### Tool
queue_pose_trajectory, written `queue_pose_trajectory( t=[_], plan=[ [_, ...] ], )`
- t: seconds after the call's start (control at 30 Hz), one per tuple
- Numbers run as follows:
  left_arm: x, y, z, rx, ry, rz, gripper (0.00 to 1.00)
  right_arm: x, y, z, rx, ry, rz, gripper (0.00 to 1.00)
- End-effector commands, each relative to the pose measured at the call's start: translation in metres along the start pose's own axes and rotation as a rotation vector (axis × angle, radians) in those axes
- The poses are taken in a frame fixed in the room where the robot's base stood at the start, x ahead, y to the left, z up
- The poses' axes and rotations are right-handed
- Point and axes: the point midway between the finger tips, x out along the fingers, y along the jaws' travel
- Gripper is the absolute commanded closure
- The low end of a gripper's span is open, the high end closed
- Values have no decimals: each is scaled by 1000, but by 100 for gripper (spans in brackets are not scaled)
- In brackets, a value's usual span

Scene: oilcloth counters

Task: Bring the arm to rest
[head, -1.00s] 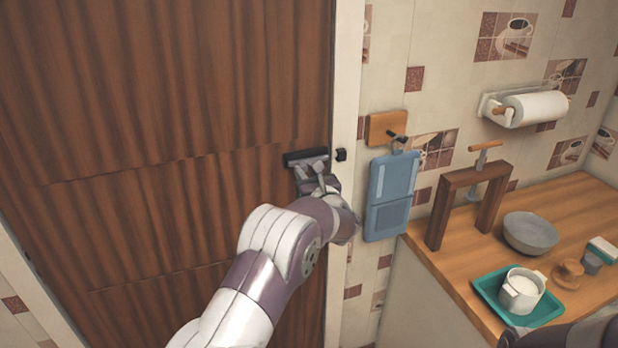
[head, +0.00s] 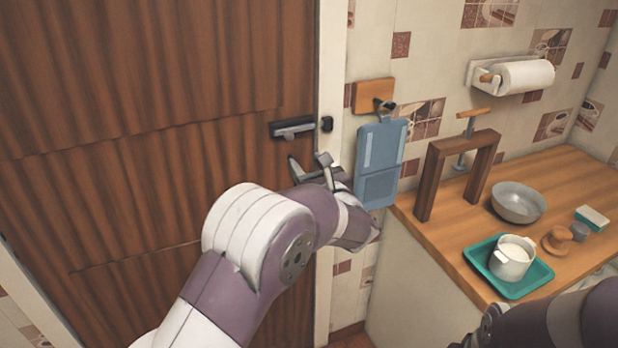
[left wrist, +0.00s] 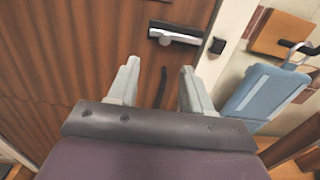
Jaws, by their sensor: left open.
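My left gripper (head: 309,170) is open and empty in front of the brown wooden door (head: 150,110), a little below the dark door latch (head: 292,127). In the left wrist view its two grey fingers (left wrist: 156,82) are spread apart, with the latch (left wrist: 174,34) beyond them and not touched. The door looks closed against its white frame. My right arm (head: 560,318) shows at the bottom right of the head view; its gripper (head: 488,325) is only partly in view there, and its jaws cannot be made out.
A blue board (head: 381,165) hangs from a hook right of the frame. On the wooden counter (head: 440,235) stand a brown wooden frame (head: 429,185), a grey bowl (head: 518,203) and a teal tray (head: 484,262) with a white pot (head: 512,262). A paper roll (head: 525,77) hangs above.

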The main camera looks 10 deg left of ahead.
Motion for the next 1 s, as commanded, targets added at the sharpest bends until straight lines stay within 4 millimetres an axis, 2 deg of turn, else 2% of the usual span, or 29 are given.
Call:
queue_pose_trajectory(
  t=[0.1, 0.4, 0.47, 0.53, 0.57, 0.63, 0.67, 0.7, 0.73, 0.77, 0.8, 0.83, 0.87, 0.9, 0.93, 0.97, 1.0],
  plan=[
    [-11, 0, 0, 0, -1, -1, 50, 5, 0, 0, 0, 0, 0, 57],
    [-13, 1, 1, 3, 0, 1, 50, 4, 0, 0, 0, 0, 0, 57],
    [-13, 1, 1, 40, 1, -1, 50, 4, 0, 0, 0, 0, 0, 57],
    [-13, -7, -6, 181, 31, -42, 50, 4, 0, 0, 0, 0, 0, 57],
    [-14, -16, -12, 288, 49, -92, 50, 4, 0, 0, 0, 0, 0, 57],
    [-27, -41, -45, 668, 87, -297, 50, 4, 0, 0, 0, 0, 0, 57],
    [-38, -51, -61, 866, 86, -417, 50, 4, 0, 0, 0, 0, 0, 57],
    [-56, -59, -83, 1147, 60, -594, 50, 4, 0, 0, 0, 0, 0, 57],
    [-71, -59, -99, 1355, 22, -732, 50, 4, 0, 0, 0, 0, 0, 57],
    [-87, -54, -115, 1560, -29, -875, 50, 4, 0, 0, 0, 0, 0, 57],
    [-111, -39, -136, 1822, -124, -1079, 50, 4, 0, 0, 0, 0, 0, 57],
    [-130, -21, -150, 2006, -213, -1240, 50, 4, 0, 0, 0, 0, 0, 57],
    [-149, 1, -163, 2167, -317, -1407, 50, 4, 0, 0, 0, 0, 0, 57],
    [-172, 33, -176, 2329, -458, -1610, 50, 4, 0, 0, 0, 0, 0, 57],
    [-187, 56, -182, 2414, -561, -1750, 50, 4, 0, 0, 0, 0, 0, 57],
    [-200, 80, -187, -2423, 644, 1837, 50, 4, 0, 0, 0, 0, 0, 57],
    [-216, 110, -190, -2236, 685, 1800, 50, 4, 0, 0, 0, 0, 0, 57]
  ],
)
